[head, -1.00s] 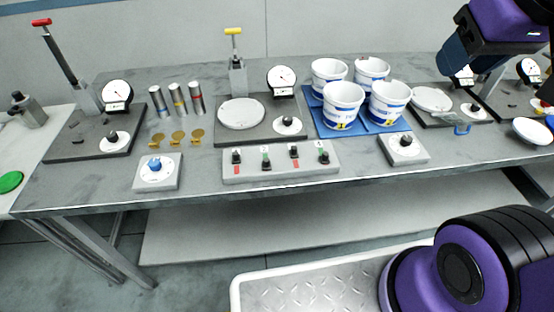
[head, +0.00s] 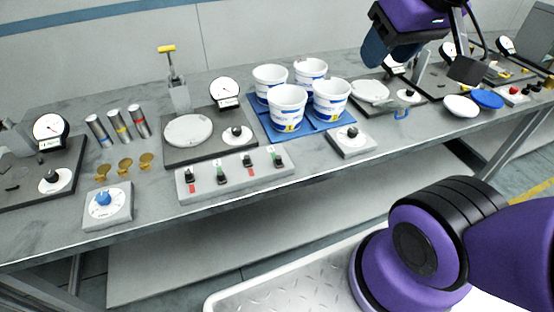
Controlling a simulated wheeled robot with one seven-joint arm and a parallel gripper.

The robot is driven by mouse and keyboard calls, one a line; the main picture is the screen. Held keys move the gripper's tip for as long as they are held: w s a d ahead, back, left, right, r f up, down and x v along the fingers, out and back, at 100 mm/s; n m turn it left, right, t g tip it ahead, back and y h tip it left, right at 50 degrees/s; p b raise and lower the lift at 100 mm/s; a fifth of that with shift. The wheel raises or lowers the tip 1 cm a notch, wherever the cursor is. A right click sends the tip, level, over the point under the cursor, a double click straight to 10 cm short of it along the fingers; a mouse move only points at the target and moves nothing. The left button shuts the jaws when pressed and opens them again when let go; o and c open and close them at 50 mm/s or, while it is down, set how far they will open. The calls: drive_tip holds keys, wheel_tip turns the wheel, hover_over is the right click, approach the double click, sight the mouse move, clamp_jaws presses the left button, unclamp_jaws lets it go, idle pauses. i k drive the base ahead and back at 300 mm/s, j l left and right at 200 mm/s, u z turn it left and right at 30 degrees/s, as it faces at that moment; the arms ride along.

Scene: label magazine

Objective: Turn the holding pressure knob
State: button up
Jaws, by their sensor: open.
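Several round knobs show on the bench in the head view, and their labels are too small to tell which is the holding pressure knob. A blue knob (head: 103,198) sits on a grey box at the front left. A black knob (head: 352,132) sits on a similar box right of centre. Black knobs on white dials also sit on the gauge fixtures, one at the left (head: 54,176) and one at the middle (head: 236,132). My gripper (head: 466,68) is only partly seen at the upper right, above the bench's far right part. It is open, apart from these knobs.
White tubs (head: 287,105) stand on blue mats behind the right box. A grey switch panel (head: 235,175) lies along the front edge. A yellow-handled lever (head: 170,62) stands upright behind.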

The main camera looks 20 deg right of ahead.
sight(512, 90)
drive_tip(key=z, duration=2)
drive_tip(key=i+l, duration=0.15)
drive_tip(key=i, duration=0.2)
drive_tip(key=i+l+u, duration=0.1)
drive_tip(key=i, duration=0.3)
drive_tip(key=i+l, duration=0.2)
drive_tip(key=i, duration=0.15)
